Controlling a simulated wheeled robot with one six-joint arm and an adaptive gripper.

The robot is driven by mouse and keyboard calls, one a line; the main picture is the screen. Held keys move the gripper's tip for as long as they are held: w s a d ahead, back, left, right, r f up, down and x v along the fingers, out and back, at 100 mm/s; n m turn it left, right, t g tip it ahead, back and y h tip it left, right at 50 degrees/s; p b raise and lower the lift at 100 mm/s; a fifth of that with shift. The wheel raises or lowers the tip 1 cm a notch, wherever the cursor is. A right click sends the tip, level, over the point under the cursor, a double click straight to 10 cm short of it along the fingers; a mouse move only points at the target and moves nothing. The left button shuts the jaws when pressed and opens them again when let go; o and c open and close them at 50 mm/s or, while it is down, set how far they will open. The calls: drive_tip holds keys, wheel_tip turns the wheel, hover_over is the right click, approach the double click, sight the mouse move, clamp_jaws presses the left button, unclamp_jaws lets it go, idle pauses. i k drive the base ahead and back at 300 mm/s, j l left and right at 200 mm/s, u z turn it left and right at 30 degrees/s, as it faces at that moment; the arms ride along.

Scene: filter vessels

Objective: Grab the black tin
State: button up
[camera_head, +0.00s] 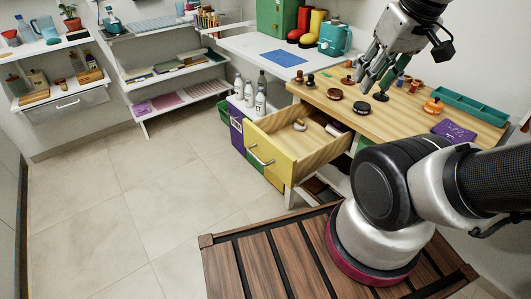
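Several small round dark things stand on the wooden worktop. A dark, low round tin (362,108) lies near the front edge, and a brown-rimmed round one (335,94) lies to its left. A black piece with a flat round base (381,97) stands just below my gripper. At this size I cannot tell for certain which is the black tin. My gripper (371,83) hangs over the worktop, fingers pointing down and apart, with nothing visibly held. Its fingertips appear above the black piece; whether they touch it is unclear.
A yellow drawer (268,152) stands open below the worktop, with small things inside. A purple cloth (454,131), a green tray (470,107) and an orange-topped piece (433,106) are to the right. White bottles (260,98) stand left. The tiled floor (110,210) is clear.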

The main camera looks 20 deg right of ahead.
sight(360, 107)
drive_tip(key=i+j+z, duration=0.15)
drive_tip(key=z, duration=0.25)
drive_tip(key=i+j+z, duration=0.25)
drive_tip(key=z, duration=0.2)
